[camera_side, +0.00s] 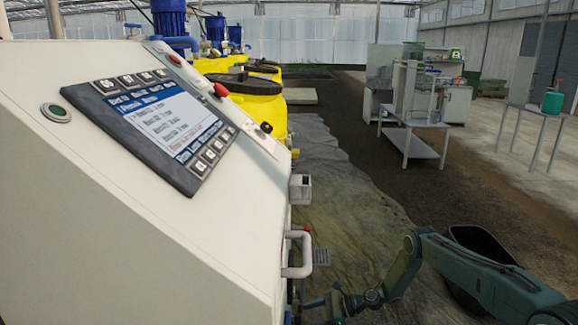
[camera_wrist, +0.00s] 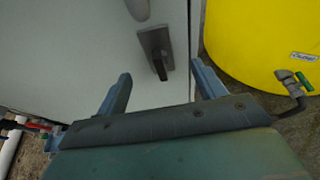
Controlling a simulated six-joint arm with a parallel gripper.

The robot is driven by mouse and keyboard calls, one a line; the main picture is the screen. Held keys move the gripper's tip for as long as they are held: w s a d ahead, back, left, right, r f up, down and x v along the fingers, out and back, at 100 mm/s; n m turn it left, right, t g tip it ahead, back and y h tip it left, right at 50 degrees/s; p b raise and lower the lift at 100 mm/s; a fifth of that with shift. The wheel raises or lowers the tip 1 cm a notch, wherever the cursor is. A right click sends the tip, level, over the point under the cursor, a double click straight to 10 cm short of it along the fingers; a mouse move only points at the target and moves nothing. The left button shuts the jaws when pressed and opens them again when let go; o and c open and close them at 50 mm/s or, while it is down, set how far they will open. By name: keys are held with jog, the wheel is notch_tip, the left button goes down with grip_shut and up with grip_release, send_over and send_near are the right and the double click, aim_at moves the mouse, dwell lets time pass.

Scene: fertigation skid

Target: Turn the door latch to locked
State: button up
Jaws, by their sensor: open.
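The door latch shows in the wrist view as a grey rectangular plate with a short dark lever (camera_wrist: 159,64) pointing down in the picture, slightly tilted. It sits on the pale cabinet door (camera_wrist: 90,45). My gripper (camera_wrist: 161,73) is open, with one finger to the left of the lever and one to the right. Nothing is held, and I cannot tell if either finger touches the latch or door. In the side view my gripper (camera_side: 312,304) is low beside the cabinet, partly cut off, and I cannot make out the latch there.
A pale door handle (camera_side: 300,256) juts from the cabinet; a grey box (camera_side: 300,187) is above it. A yellow tank (camera_wrist: 265,40) with a green-handled valve (camera_wrist: 304,80) stands right of the door in the wrist view. Floor beyond is open, with a bench (camera_side: 415,140) farther back.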

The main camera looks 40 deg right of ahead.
jog(key=v, duration=1.2)
jog(key=w+a+r+n+g+h, duration=0.1)
jog(key=a+r+n+g, duration=0.1)
jog(key=r+n, duration=0.4)
jog(key=w+a+r+n+g+h, duration=0.1)
jog(key=r+n, duration=0.5)
jog(key=r, duration=1.1)
jog(key=shift+w+a+r+n+g+h, duration=0.3)
jog(key=shift+w+a+g, duration=0.35)
jog(key=shift+a+g, duration=0.25)
jog(key=shift+r, duration=0.1)
